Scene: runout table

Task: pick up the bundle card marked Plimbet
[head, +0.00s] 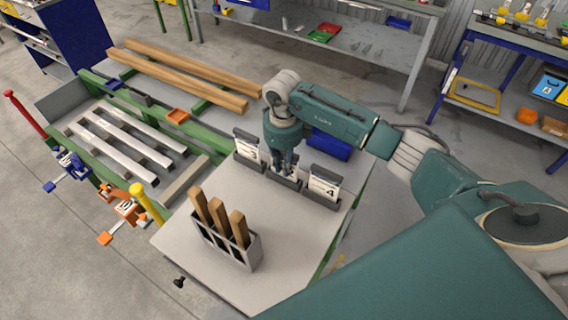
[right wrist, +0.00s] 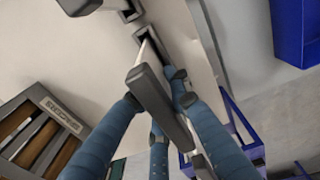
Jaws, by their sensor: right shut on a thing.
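Several pale cards with dark top edges stand in dark holders on the grey table top (head: 190,246). The left card (head: 247,151) and the right card (head: 324,184) show printed faces too small to read. My right gripper (head: 286,172) is over the middle holder, between them, shut on the middle card (head: 293,169). The fingers hide most of that card, so I cannot read its name. In the right wrist view, the blue fingers close around the card's dark edge (right wrist: 160,108), near a slotted holder (right wrist: 151,43). My left gripper is not in view.
A grey rack (head: 234,254) with upright wooden pieces stands nearer on the table. A blue bin (head: 330,144) is behind the cards. Wooden beams (head: 190,72) and pale bars (head: 118,134) lie on the green frame to the left.

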